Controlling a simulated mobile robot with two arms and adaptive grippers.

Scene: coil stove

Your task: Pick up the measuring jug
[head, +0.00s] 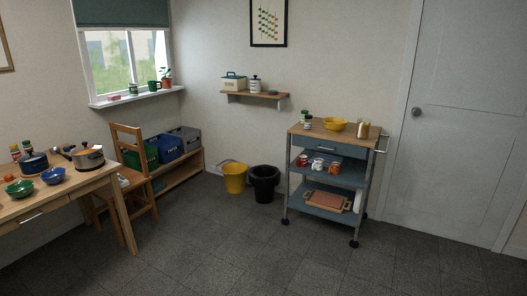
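I cannot make out a measuring jug anywhere in the head view; many items are too small to tell. Neither of my grippers shows. A wheeled blue cart (327,148) with a wooden top stands right of centre. On its top are a yellow bowl (334,125), a gold-coloured container (363,129) and small jars (306,119). Its middle shelf holds several red and white items (317,163). A wooden table (66,190) at the left carries a pot (88,159), a blue pot (34,162), a green bowl (19,188) and a blue bowl (53,176).
A wooden chair (128,147) stands against the table. A yellow bucket (234,180) and a black bin (265,187) are on the floor near the back wall. Crates (171,147) sit on a low bench. A door (458,110) is at the right. The front floor (250,250) is clear.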

